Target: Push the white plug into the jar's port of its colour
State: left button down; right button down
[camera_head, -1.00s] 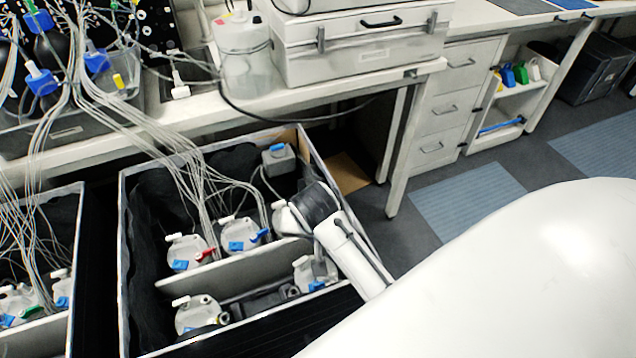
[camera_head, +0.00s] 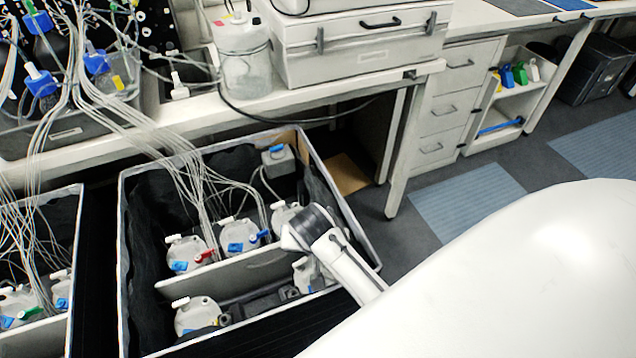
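Several pale jars with small white fittings stand in the dark-lined crate (camera_head: 122,260). One back-row jar (camera_head: 186,258) has a red plug (camera_head: 204,256). The middle back-row jar (camera_head: 238,238) has a blue plug (camera_head: 262,235). A third jar (camera_head: 284,214) is behind my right arm's wrist. In the front row, one jar (camera_head: 195,318) is at left and another (camera_head: 301,272) is partly covered by my arm. I cannot pick out a loose white plug. My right arm reaches over the crate's right side; its fingers are hidden or too small to tell. My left gripper is out of view.
Thin tubes (camera_head: 185,160) hang from the bench (camera_head: 190,118) into the crate. A low white divider (camera_head: 235,272) splits the crate. A grey box (camera_head: 277,160) sits at its back. A second crate (camera_head: 78,215) stands at left. Drawers (camera_head: 440,115) stand behind.

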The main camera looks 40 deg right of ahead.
jog(key=shift+f+b, duration=0.45)
jog(key=shift+f, duration=0.45)
dwell(0.8)
jog(key=c, duration=1.7)
grip_release()
jog(key=shift+c, duration=0.2)
jog(key=shift+a+r+p, duration=0.1)
jog(key=shift+r+p, duration=0.35)
jog(key=shift+r, duration=0.55)
jog(key=w+a+r+n, duration=0.2)
jog(key=r, duration=0.7)
jog(key=w+a+r+n+y, duration=0.1)
jog(key=w+a+r+n, duration=0.1)
jog(key=r, duration=0.7)
jog(key=w+a+r+n+t+y, duration=0.1)
jog(key=a+r, duration=0.3)
jog(key=r, duration=0.5)
jog(key=shift+w+a+n, duration=0.15)
jog(key=shift+w+n, duration=0.65)
